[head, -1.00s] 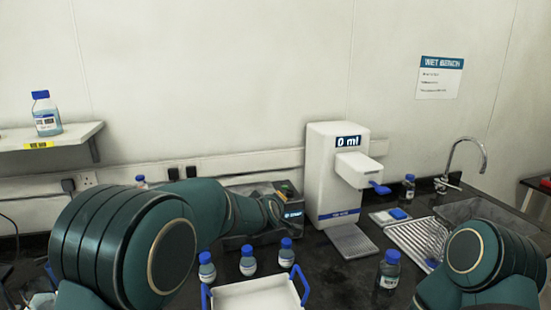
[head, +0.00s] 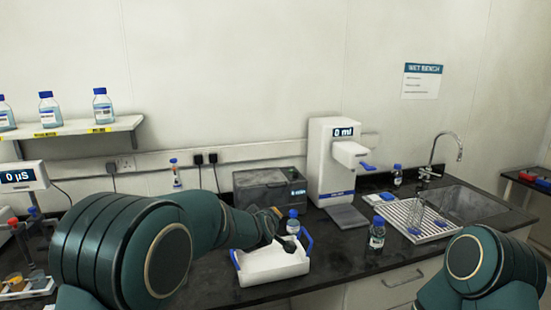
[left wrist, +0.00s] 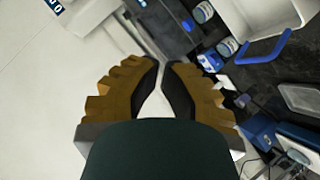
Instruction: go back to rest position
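My left arm comes in from the left in the head view. Its gripper (head: 280,232) hangs over the back of the white tray (head: 272,273) with blue handles, partly blending with the dark wrist. In the left wrist view the two tan fingers with black pads (left wrist: 162,68) nearly meet at the tips, with nothing between them.
A blue-capped bottle (head: 293,223) stands behind the tray, another (head: 377,234) right of it. A dispenser reading 0 ml (head: 329,165), a grey box (head: 262,187), a drying rack (head: 417,217) and a sink (head: 468,203) line the bench. A shelf (head: 85,133) holds bottles.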

